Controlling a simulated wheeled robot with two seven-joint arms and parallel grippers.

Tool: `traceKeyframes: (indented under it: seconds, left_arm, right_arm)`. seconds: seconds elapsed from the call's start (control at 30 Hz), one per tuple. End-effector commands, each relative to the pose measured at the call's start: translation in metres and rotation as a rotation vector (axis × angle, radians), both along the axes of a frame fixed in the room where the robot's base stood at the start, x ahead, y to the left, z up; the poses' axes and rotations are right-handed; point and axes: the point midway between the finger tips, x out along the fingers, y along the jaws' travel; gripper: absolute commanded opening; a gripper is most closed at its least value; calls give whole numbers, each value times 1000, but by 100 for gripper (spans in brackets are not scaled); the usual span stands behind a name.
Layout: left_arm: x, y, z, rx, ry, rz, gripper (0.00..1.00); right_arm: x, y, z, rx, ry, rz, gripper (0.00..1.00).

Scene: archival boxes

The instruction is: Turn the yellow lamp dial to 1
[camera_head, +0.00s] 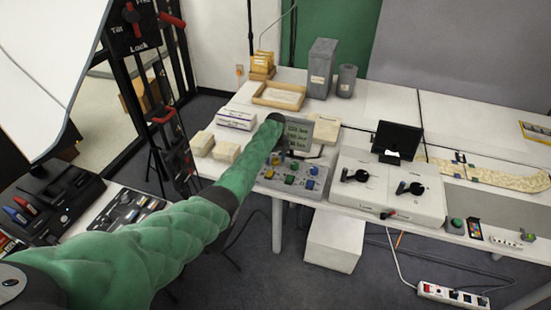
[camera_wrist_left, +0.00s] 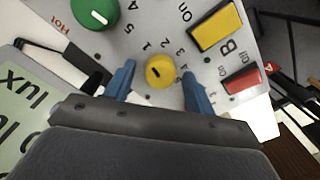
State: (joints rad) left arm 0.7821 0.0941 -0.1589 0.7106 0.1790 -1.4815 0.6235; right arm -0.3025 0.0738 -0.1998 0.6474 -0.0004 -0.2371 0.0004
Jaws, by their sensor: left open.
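The yellow lamp dial (camera_wrist_left: 160,71) is a small round knob with a short dark mark, seen in the left wrist view on a light grey panel with printed numbers around it. My left gripper (camera_wrist_left: 160,88) is open, with one blue fingertip on each side of the dial. Whether the fingertips touch it cannot be told. In the head view my green left arm reaches the control panel (camera_head: 298,190), and the gripper covers part of it. I cannot make out the dial there. My right gripper is not in view.
Near the dial are a green knob (camera_wrist_left: 95,12), a yellow square button (camera_wrist_left: 216,26) and a red button (camera_wrist_left: 242,78). A display (camera_head: 298,134) stands behind the panel. A white device with black levers (camera_head: 388,190) is to its right, and pale boxes (camera_head: 226,152) to its left.

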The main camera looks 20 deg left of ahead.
Motion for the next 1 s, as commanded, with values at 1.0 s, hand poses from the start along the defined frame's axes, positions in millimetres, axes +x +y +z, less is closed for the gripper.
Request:
traceKeyframes:
  seconds: [1.0]
  left_arm:
    - [1, 0, 77, 0, 0, 0, 55]
  right_arm:
    - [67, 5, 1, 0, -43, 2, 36]
